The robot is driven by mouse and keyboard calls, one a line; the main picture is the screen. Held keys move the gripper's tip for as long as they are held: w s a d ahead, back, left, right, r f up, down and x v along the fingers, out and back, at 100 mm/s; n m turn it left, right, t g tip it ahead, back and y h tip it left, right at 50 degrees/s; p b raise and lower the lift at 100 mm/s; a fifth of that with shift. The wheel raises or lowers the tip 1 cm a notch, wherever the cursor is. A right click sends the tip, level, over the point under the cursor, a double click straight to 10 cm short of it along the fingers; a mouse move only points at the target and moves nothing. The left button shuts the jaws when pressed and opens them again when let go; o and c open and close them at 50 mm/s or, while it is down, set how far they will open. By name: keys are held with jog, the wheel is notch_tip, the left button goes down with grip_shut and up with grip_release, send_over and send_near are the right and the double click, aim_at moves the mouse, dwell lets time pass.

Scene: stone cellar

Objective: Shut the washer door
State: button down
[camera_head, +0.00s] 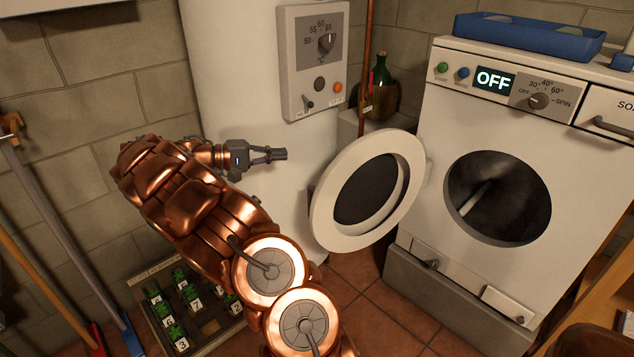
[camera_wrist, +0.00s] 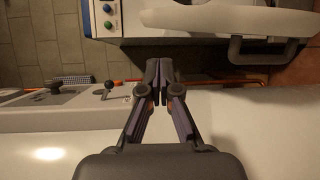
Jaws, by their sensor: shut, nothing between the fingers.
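The white washer (camera_head: 436,150) stands at the right in the head view, with an OFF display on its panel. Its round door (camera_head: 325,207) is swung wide open to the left, and the dark drum opening (camera_head: 497,198) is exposed. My gripper (camera_head: 283,154) is shut and empty, left of the door and apart from it, in front of the white boiler. In the wrist view my gripper (camera_wrist: 159,68) points toward the washer's edge. The door (camera_wrist: 200,18) shows there at the upper right, with its grey handle (camera_wrist: 236,48).
The white boiler (camera_head: 228,75) with its control box (camera_head: 292,60) stands close behind my gripper. A green bottle (camera_head: 380,85) is behind the door. A blue tray (camera_head: 530,37) sits on the washer.

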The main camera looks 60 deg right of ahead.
jog(key=w+d+f+h+b, duration=0.1)
jog(key=w+d+f+b, duration=0.2)
jog(key=f, duration=0.4)
jog(key=s+d+b, duration=0.1)
jog(key=s+d, duration=0.4)
jog(key=s, duration=0.4)
jog(key=shift+s+d+f+m, duration=0.2)
jog(key=shift+d+m, duration=0.1)
jog(key=shift+d, duration=0.05)
